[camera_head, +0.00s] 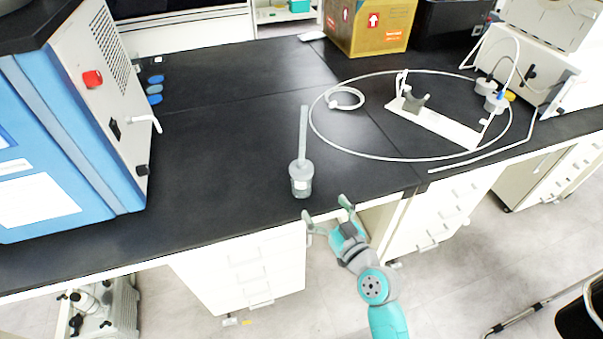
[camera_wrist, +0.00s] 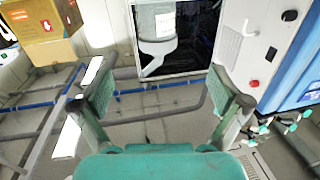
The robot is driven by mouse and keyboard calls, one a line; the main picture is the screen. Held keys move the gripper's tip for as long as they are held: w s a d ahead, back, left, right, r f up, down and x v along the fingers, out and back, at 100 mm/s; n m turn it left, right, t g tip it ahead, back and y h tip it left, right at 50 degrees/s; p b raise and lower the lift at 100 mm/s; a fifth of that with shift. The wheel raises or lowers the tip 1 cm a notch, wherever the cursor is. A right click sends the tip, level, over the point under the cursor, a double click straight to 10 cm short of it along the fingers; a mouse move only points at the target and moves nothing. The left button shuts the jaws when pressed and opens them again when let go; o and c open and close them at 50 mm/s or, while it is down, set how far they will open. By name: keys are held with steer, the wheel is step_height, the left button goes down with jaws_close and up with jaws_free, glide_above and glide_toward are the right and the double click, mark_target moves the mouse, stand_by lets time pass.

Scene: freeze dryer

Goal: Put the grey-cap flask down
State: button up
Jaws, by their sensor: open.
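The grey-cap flask (camera_head: 301,184) stands upright on the black bench top near its front edge. It has a clear body, a grey cap and a tall pale tube rising from the cap. My gripper (camera_head: 326,208) is at the bench's front edge, just below and right of the flask in the head view. Its fingers are spread, with nothing seen between them and a small gap to the flask. In the wrist view my gripper (camera_wrist: 165,95) is also open and empty.
A blue and white machine (camera_head: 62,150) stands on the left. A white stand (camera_head: 440,122) inside a large loop of tubing is on the right, with a yellow box (camera_head: 370,25) behind. The black bench top (camera_head: 215,150) left of the flask is clear.

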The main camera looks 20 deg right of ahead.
mark_target(303, 168)
steer(key=shift+n+y, duration=0.3)
steer(key=shift+w+a+r, duration=0.3)
steer(key=shift+w+r, duration=0.05)
steer(key=shift+w, duration=1.85)
steer(key=shift+w+a+r, duration=0.25)
steer(key=shift+w+r, duration=0.15)
steer(key=shift+w, duration=1.8)
steer(key=shift+w+a+r, duration=0.3)
steer(key=shift+w+r, duration=0.05)
steer(key=shift+w, duration=1.85)
steer(key=c, duration=1.5)
steer(key=shift+r, duration=0.1)
